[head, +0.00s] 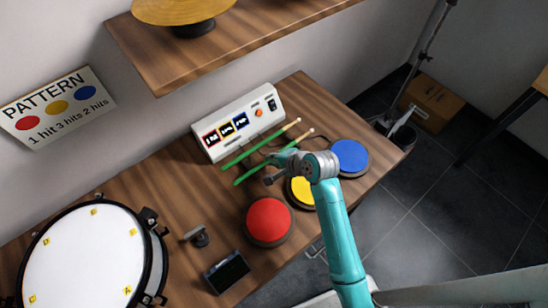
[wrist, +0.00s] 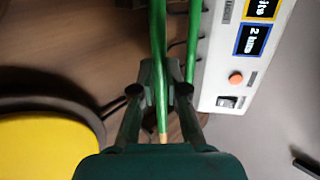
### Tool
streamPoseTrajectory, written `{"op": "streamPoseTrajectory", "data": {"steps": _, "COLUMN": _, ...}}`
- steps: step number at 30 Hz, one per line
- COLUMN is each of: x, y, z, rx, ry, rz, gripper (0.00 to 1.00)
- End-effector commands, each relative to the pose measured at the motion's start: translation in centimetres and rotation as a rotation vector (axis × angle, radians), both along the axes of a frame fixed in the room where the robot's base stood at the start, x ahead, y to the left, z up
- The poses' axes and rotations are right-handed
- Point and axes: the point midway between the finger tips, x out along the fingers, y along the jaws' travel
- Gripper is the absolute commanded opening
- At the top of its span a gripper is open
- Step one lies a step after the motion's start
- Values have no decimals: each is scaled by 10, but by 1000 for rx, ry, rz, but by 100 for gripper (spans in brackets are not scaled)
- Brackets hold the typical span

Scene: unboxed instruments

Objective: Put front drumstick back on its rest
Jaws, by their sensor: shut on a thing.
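Two green drumsticks with pale tips lie side by side along the front of the white control box in the head view. My gripper (head: 271,172) is shut on the front drumstick (head: 250,176), the one nearer the pads. In the wrist view my gripper (wrist: 162,82) has its fingers on both sides of that front drumstick (wrist: 158,35), which runs lengthwise between them. The back drumstick (head: 243,155) lies closer to the box and shows beside the right finger (wrist: 194,40). I cannot make out the rest, or whether the held stick is raised.
The control box (head: 212,149) stands behind the sticks. Red (head: 268,220), yellow (head: 301,191) and blue (head: 350,156) pads lie in front. A snare drum (head: 85,262), a small stand (head: 198,236) and a dark screen (head: 227,272) are at left. A wooden shelf (head: 160,75) hangs above.

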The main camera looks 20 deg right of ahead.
Motion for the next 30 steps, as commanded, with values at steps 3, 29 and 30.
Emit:
{"op": "streamPoseTrajectory", "data": {"steps": 3, "x": 0, "y": 0, "z": -2, "rx": 0, "ry": 1, "rz": 0, "gripper": 0}}
{"op": "streamPoseTrajectory", "data": {"steps": 29, "x": -12, "y": -6, "z": 12, "rx": 0, "ry": -2, "rz": -1, "gripper": 42}}
{"op": "streamPoseTrajectory", "data": {"steps": 30, "x": -16, "y": -8, "z": 16, "rx": 0, "ry": -3, "rz": -2, "gripper": 42}}
